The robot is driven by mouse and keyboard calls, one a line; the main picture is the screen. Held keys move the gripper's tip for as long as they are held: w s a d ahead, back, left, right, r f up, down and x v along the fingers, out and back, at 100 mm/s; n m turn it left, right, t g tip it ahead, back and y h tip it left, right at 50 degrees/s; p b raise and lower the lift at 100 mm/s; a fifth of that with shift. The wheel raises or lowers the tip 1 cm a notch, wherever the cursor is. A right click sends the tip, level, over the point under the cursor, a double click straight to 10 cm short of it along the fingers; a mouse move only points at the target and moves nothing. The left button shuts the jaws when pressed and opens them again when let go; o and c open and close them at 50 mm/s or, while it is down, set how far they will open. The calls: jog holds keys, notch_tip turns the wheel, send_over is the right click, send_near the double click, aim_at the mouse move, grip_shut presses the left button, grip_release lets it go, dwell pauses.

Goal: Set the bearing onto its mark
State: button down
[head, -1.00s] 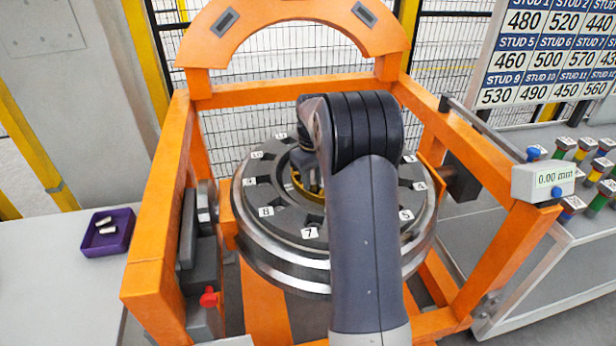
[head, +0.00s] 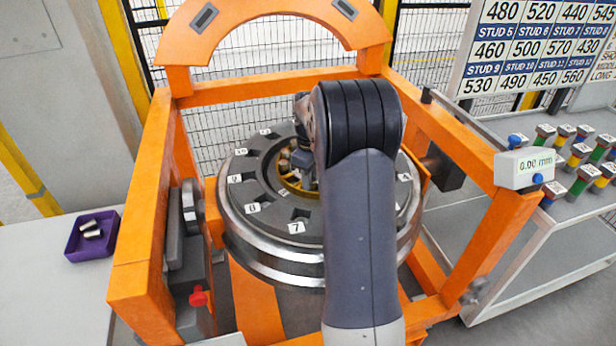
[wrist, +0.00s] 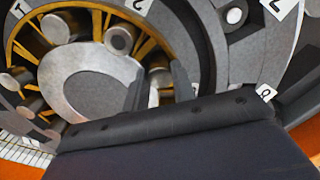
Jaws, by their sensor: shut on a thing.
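The bearing, a ring with a yellow cage (wrist: 96,22) and several steel rollers around a grey centre, fills the left of the wrist view. In the head view its yellow part (head: 288,186) shows inside the hub of the big numbered disc (head: 262,220), partly behind my arm. My gripper (wrist: 160,90) has two dark fingers, shut on the bearing at its near right rim in the wrist view. In the head view my gripper (head: 303,165) is over the hub, mostly hidden. White number tags show around the bearing; which is its mark, and whether the bearing is seated, I cannot tell.
An orange gantry frame (head: 140,230) surrounds the disc, with an arch above. A gauge (head: 524,168) reads 0.00 mm at right. A purple tray (head: 92,236) with metal pins stands left. Coloured studs (head: 577,180) stand on the right bench, below a number board (head: 530,45).

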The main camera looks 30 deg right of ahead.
jog(key=shift+s+d, duration=0.1)
dwell(0.3)
jog(key=c, duration=1.2)
grip_release()
jog(key=shift+o, duration=0.2)
notch_tip(320, 180, up, 11)
jog(key=shift+b, duration=0.35)
jog(key=shift+f, duration=0.2)
notch_tip(320, 180, down, 11)
jog(key=shift+r+p, duration=0.15)
jog(key=shift+p, duration=0.25)
